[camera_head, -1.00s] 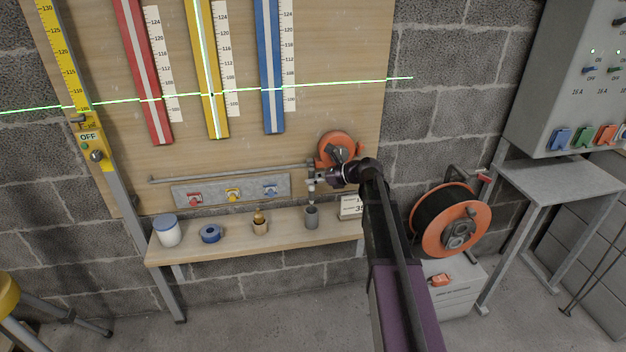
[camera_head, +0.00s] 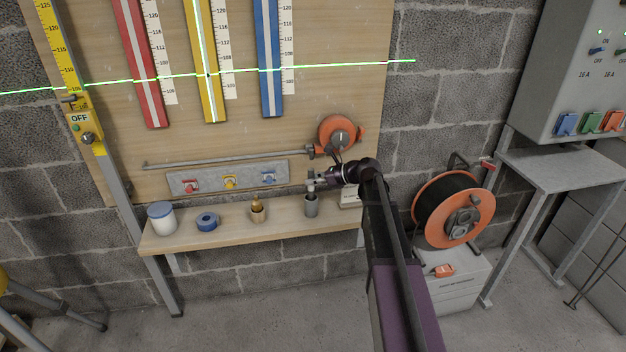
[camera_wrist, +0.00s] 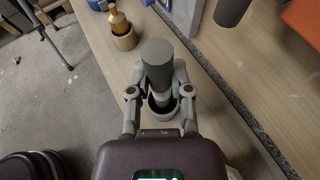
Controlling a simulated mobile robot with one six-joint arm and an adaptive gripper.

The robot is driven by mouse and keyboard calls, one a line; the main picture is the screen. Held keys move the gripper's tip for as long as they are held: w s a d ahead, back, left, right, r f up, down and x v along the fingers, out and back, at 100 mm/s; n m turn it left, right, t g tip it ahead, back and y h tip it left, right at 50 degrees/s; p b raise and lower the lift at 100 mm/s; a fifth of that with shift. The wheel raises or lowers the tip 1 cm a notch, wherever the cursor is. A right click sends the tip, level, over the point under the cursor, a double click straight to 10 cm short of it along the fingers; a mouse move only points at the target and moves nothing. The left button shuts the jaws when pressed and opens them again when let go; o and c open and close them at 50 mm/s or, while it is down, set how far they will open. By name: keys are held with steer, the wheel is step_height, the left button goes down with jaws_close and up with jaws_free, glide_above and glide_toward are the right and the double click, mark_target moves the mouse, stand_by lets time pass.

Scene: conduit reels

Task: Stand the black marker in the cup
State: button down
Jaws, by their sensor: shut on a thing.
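My gripper (camera_head: 312,184) is shut on the marker just above the grey cup (camera_head: 311,207) on the wooden shelf. In the wrist view, the marker (camera_wrist: 157,62) is upright between my two fingers (camera_wrist: 160,92), with its broad dark grey top toward the camera. Below the top, a paler, narrower part of the marker shows. The cup's rim (camera_wrist: 154,113) shows directly around and under the marker's lower part. The marker's lower end is hidden, so I cannot tell how deep in the cup it reaches.
A small sign (camera_head: 350,198) stands right of the cup. An orange reel (camera_head: 338,132) hangs above.

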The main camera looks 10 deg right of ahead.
steer(key=shift+f+b, duration=0.7)
steer(key=shift+f, duration=0.25)
steer(key=shift+c, duration=2.3)
jaws_free()
